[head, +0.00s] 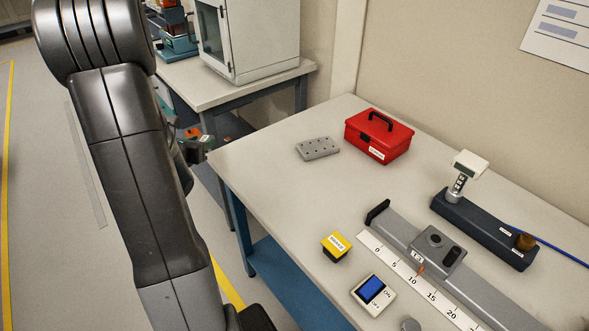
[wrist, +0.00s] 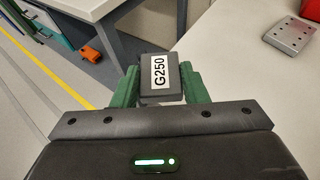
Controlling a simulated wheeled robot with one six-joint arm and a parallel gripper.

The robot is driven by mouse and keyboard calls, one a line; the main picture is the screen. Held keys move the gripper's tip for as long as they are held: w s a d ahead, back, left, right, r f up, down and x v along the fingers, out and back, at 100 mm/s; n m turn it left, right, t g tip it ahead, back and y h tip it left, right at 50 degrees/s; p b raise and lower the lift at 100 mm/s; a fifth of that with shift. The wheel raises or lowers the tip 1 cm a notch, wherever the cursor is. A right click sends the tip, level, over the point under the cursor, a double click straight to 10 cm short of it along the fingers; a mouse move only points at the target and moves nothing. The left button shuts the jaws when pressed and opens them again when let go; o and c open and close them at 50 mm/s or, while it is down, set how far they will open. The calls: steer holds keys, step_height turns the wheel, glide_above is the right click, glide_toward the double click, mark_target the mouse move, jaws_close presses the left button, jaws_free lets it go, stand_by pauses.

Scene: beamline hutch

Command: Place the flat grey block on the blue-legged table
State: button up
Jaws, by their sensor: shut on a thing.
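In the wrist view, my gripper (wrist: 158,88) has its green fingers shut on a dark grey block (wrist: 160,75) with a white G250 label. In the head view, this block (head: 199,150) shows just left of the near table's far-left corner; my arm hides much of the gripper. The near table (head: 260,195) has a pale top and a blue leg (head: 243,240). A flat light-grey block (head: 318,149) with holes lies on this table, left of a red box; it also shows in the wrist view (wrist: 288,34). My gripper is apart from it.
The red box (head: 379,136), a yellow button box (head: 336,246), a blue-screened device (head: 373,293) and a grey rail (head: 433,252) stand on the near table. Its left part is clear. A second table (head: 205,93) behind bears a white cabinet (head: 248,40).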

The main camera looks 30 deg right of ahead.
steer(key=s+d+m+g+h+b, duration=0.35)
steer(key=s+d, duration=0.25)
steer(key=d, duration=0.4)
steer(key=m+g+b, duration=0.4)
glide_above(279, 178)
step_height(279, 178, down, 4)
steer(key=shift+f, duration=2.25)
steer(key=shift+f+b, duration=0.2)
steer(key=shift+b, duration=0.2)
steer(key=o, duration=1)
steer(key=shift+r, duration=0.1)
